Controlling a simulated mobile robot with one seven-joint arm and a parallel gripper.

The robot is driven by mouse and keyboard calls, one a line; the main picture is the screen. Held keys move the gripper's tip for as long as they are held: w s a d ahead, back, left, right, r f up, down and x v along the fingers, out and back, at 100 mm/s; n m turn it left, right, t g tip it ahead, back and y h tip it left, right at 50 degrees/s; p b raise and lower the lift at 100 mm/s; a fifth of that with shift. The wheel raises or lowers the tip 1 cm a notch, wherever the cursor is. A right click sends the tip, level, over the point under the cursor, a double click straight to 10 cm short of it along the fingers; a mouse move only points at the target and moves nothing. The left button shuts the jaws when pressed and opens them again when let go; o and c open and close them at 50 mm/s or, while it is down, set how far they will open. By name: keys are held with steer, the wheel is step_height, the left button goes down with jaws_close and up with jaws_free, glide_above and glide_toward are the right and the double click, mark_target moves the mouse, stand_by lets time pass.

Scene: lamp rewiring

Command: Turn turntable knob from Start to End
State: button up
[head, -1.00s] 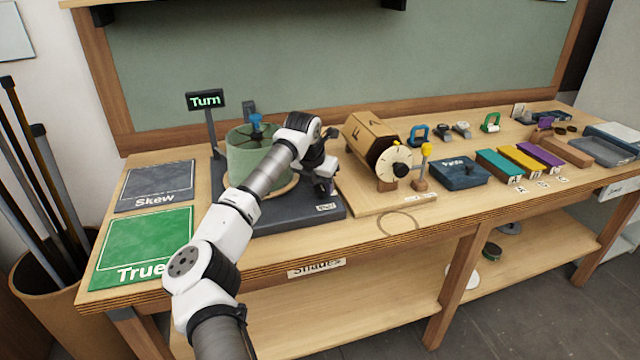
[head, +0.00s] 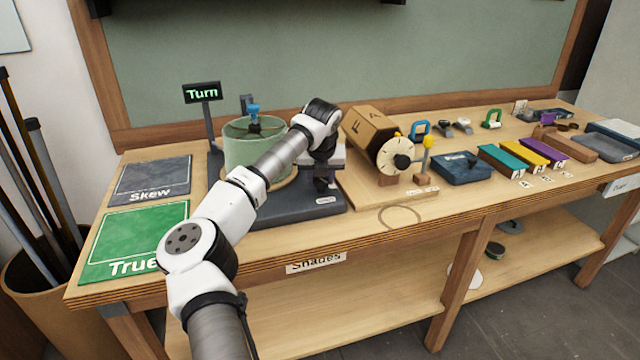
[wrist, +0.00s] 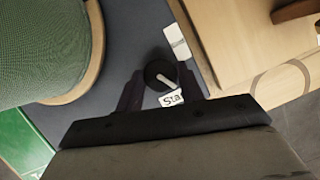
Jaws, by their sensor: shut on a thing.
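The turntable knob (wrist: 158,73) is a small dark round knob with a white pointer line. It sits on the dark turntable base (head: 270,217), and in the wrist view its pointer slants down and right. A white label (wrist: 171,99) reading "Sta" lies just below it, partly cut off by my gripper. A second white label (wrist: 177,42) lies above right; its text cannot be read. My gripper (wrist: 160,82) points down, its two dark purple fingers on either side of the knob, shut on it. In the head view my arm hides the knob.
A green shade (head: 240,160) stands on the turntable left of my gripper, close to my forearm. A lit sign (head: 202,92) reads "Turn". A wooden drum (head: 370,130) with a dial stands to the right. Green "True" (head: 135,240) and grey "Skew" (head: 150,180) mats lie left.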

steer(key=n+y+b, duration=0.1)
steer(key=n, duration=0.2)
steer(key=n+y+b, duration=0.1)
steer(key=n+b, duration=0.1)
steer(key=n, duration=0.1)
steer(key=shift+w+d+g, duration=0.1)
steer(key=shift+d+g, duration=0.1)
steer(key=shift+g, duration=0.1)
steer(key=n+y, duration=0.1)
steer(key=n, duration=0.2)
steer(key=shift+r+g, duration=0.1)
steer(key=shift+g, duration=0.3)
steer(key=n, duration=0.2)
steer(key=shift+w+d+r+n+g+y+p, duration=0.1)
steer(key=shift+n+g+y+p, duration=0.3)
steer(key=n+p, duration=0.1)
steer(key=p, duration=0.1)
steer(key=n+g+p, duration=0.1)
steer(key=n+p, duration=0.1)
steer(key=shift+r+n+y, duration=0.2)
steer(key=shift+n+y, duration=0.1)
steer(key=n+g+p, duration=0.1)
steer(key=p, duration=0.2)
steer(key=shift+w+f+n+p, duration=0.1)
steer(key=shift+n+p, duration=0.25)
steer(key=shift+n, duration=0.05)
steer(key=shift+p, duration=0.35)
steer(key=shift+f+n+g+p, duration=0.3)
steer(key=shift+n+p, duration=0.3)
steer(key=shift+p, duration=0.5)
